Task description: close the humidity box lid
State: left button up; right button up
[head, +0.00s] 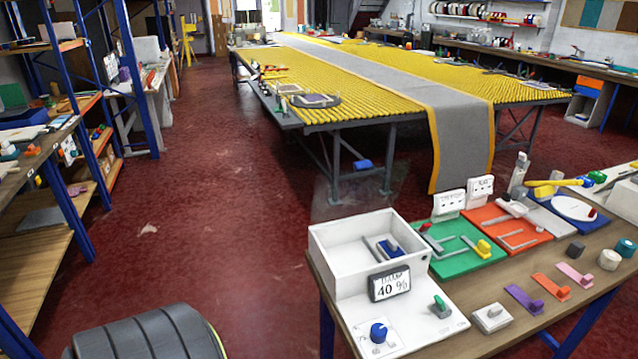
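The humidity box (336,272) is a white open-topped box at the left end of the near workbench (440,340). I look down into it and see a small blue and grey item (382,247) inside. A dark-framed display (390,285) on its front reads 40 %. A white base in front of the box carries a blue knob (378,332) and a green-topped lever (440,305). I cannot make out a separate lid. Neither of my grippers is in view.
Right of the box are a green board (466,262) and an orange-red board (520,236) with fittings. A long table (360,75) with yellow slats stands behind. Red floor left of the bench is mostly clear.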

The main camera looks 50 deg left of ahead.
aim_at(366, 165)
jog(key=i+j+z, duration=0.1)
jog(key=j, duration=2.15)
